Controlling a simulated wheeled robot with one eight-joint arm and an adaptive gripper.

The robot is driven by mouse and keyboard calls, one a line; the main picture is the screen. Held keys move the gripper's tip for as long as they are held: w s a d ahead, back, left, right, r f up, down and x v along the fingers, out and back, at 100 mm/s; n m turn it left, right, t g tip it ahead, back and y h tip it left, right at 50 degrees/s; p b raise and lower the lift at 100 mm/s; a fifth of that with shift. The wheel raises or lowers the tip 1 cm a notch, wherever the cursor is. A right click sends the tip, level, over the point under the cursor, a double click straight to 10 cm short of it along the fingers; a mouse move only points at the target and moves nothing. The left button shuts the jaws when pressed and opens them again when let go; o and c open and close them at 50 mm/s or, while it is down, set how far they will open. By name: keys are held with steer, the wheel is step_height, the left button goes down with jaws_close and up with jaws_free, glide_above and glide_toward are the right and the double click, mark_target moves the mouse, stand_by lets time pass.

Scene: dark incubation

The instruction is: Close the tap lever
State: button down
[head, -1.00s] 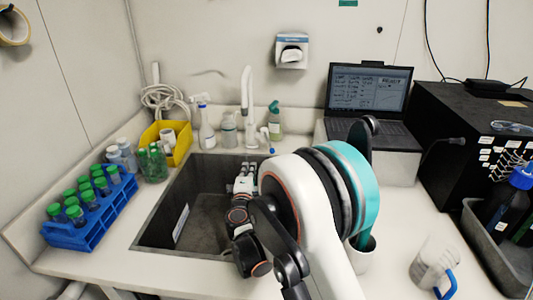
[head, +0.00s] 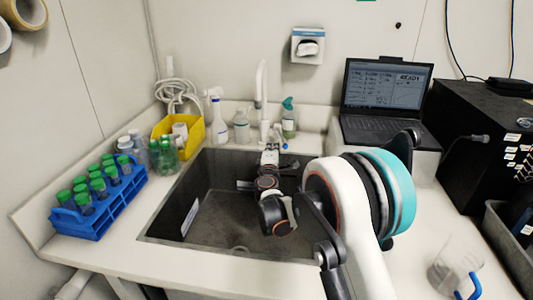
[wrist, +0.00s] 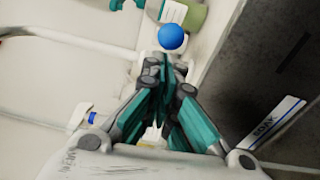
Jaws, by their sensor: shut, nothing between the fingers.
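The white tap (head: 261,85) stands upright behind the sink's back edge. Its lever has a blue tip (head: 284,146), low and just right of the tap in the head view. The wrist view shows a round blue knob (wrist: 171,37), just beyond my fingertips. My gripper (head: 270,148) reaches over the sink to the tap's base. In the wrist view my gripper (wrist: 169,72) has its teal-padded fingers together with nothing between them. The fingertips are very close to the blue knob; I cannot tell whether they touch it. My gripper hides part of the tap's base.
The dark sink (head: 215,215) lies below my arm. Bottles, including a green-topped spray bottle (head: 289,118), stand beside the tap. A yellow bin (head: 190,140) and a blue tube rack (head: 105,215) are left. A laptop (head: 385,100) and glass jug (head: 455,262) are right.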

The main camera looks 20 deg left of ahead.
mark_target(285, 148)
steer(key=shift+d+r, duration=0.1)
steer(key=shift+d, duration=0.15)
steer(key=d, duration=0.1)
steer(key=w+d, duration=0.1)
steer(key=d, duration=0.1)
steer(key=shift+w+d, duration=0.35)
